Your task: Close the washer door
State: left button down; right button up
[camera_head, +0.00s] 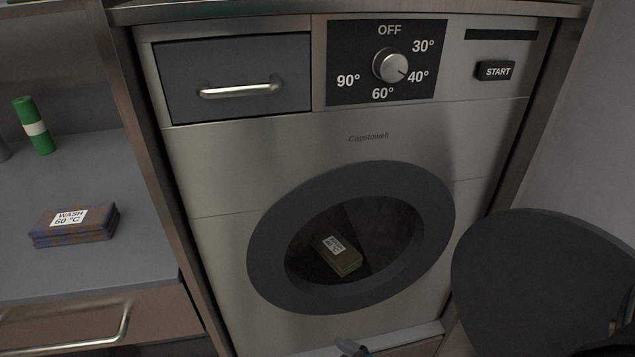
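The washer (230,165) faces me. Its round opening has a dark grey rim (272,255), and a folded brown cloth with a white label (340,257) lies inside the drum. The round dark washer door (535,280) stands swung open at the right, apart from the opening and cut off by the picture edge. A pale metal piece, perhaps its handle, shows at the far right edge. A small dark tip (352,347), apparently of my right gripper, shows at the bottom edge below the opening. Its fingers are mostly out of frame. My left gripper is not seen.
At the left, a counter (90,270) holds a folded brown cloth labelled "WASH 60 °C" (75,225) and a green bottle (34,125). A drawer with a metal handle (65,330) is below. The detergent drawer (235,80) is shut. The dial (390,66) sits near 40°.

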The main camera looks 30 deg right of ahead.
aim_at(526, 283)
jog(key=k+l+z, duration=0.65)
jog(key=l+z, duration=0.35)
jog(key=k+l+z, duration=0.1)
jog(key=l+z, duration=0.25)
